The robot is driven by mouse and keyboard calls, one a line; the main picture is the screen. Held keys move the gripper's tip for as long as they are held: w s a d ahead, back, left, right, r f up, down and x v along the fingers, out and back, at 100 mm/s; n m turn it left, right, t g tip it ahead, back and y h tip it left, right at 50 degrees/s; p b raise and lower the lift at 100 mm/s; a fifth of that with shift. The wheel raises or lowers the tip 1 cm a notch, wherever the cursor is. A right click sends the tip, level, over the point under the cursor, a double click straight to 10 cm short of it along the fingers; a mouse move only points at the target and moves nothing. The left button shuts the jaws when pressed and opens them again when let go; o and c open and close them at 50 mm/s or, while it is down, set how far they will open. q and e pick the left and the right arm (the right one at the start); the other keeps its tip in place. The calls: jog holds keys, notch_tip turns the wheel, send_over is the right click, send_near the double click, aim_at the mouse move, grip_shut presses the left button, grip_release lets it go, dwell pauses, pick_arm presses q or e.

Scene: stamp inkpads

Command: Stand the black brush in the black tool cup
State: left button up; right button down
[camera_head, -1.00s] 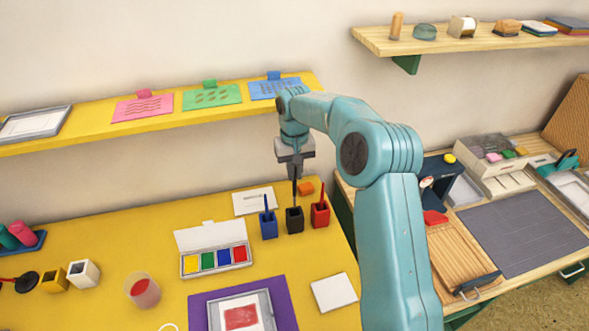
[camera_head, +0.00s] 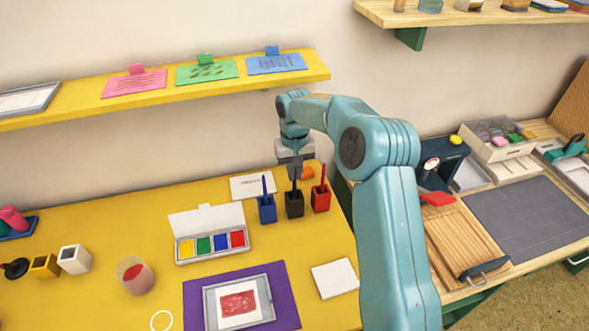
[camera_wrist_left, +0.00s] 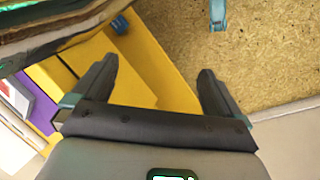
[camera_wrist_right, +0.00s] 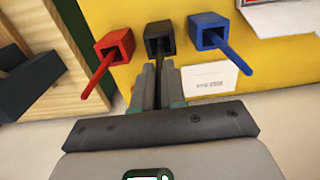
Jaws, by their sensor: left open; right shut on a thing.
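The black tool cup (camera_head: 294,205) stands on the yellow table between the blue tool cup (camera_head: 267,209) and the red tool cup (camera_head: 320,201). My right gripper (camera_head: 295,172) is above the black cup, shut on the black brush (camera_wrist_right: 159,49). The brush is roughly upright, and its lower end is inside the mouth of the black cup (camera_wrist_right: 159,33) in the right wrist view. Whether it touches the cup's floor is hidden. My left gripper (camera_wrist_left: 157,66) is open and empty in the left wrist view and is out of the head view.
The blue and red cups, each holding a brush, stand close on either side. A white card (camera_head: 253,186) and an orange item (camera_head: 307,173) lie behind. The open paint box (camera_head: 211,259) is to the left. The yellow shelf (camera_head: 240,77) hangs above.

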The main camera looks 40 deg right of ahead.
jog(key=c, duration=1.1)
grip_release()
notch_tip(320, 180, up, 16)
jog(key=shift+r+p, duration=0.2)
jog(key=shift+p, duration=0.5)
